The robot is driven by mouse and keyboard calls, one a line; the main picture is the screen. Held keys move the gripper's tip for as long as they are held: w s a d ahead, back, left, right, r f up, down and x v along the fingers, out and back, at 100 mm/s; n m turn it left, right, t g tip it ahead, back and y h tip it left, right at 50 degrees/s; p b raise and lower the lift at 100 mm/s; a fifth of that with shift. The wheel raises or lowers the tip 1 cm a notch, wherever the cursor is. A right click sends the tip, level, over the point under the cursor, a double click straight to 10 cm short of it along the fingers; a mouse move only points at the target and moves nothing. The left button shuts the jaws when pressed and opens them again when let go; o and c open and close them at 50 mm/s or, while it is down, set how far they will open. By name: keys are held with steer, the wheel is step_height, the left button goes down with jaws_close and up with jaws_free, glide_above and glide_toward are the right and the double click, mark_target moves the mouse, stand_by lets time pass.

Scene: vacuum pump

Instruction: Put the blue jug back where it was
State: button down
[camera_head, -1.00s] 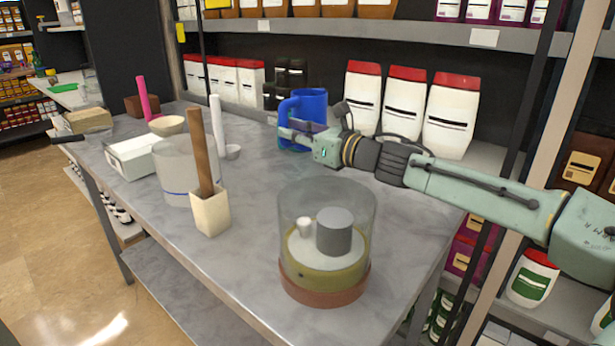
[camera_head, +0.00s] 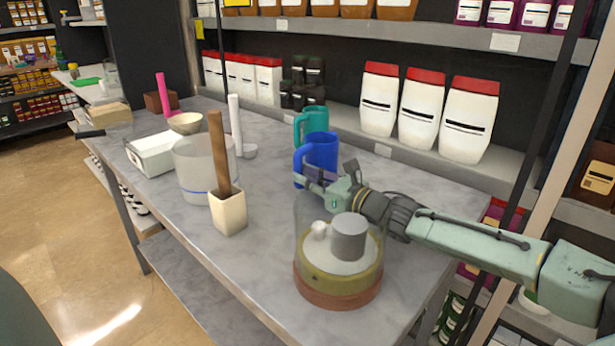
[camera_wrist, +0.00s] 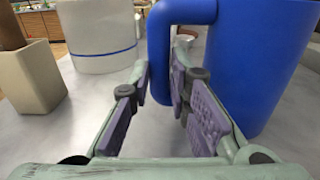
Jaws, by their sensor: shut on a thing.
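The blue jug (camera_head: 321,151) stands upright at the right part of the grey table, behind the vacuum pump's clear dome in the head view. My gripper (camera_head: 308,177) is at its handle side. In the wrist view the blue jug (camera_wrist: 265,65) fills the right, and its handle (camera_wrist: 160,60) runs down between the two fingers of my gripper (camera_wrist: 161,75). The gripper is shut on the handle. I cannot tell whether the jug's base touches the table. A teal jug (camera_head: 311,120) stands just behind the blue one, partly hidden by it.
The vacuum pump (camera_head: 338,270) with a clear dome stands close in front of my gripper. A white block (camera_head: 228,212) with a brown stick and a clear beaker (camera_head: 192,180) are to the left. White red-lidded containers (camera_head: 422,108) line the shelf behind. The table's (camera_head: 272,210) middle is clear.

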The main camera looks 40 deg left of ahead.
steer(key=shift+r, duration=0.1)
steer(key=c, duration=1.5)
jaws_free()
steer(key=shift+f, duration=0.2)
steer(key=shift+r, duration=0.25)
steer(key=d+b, duration=0.1)
steer(key=d, duration=0.3)
steer(key=d+b, duration=0.1)
steer(key=d, duration=0.3)
steer(key=d+b, duration=0.1)
steer(key=d, duration=0.3)
steer(key=shift+s+f, duration=0.1)
steer(key=shift+s, duration=0.3)
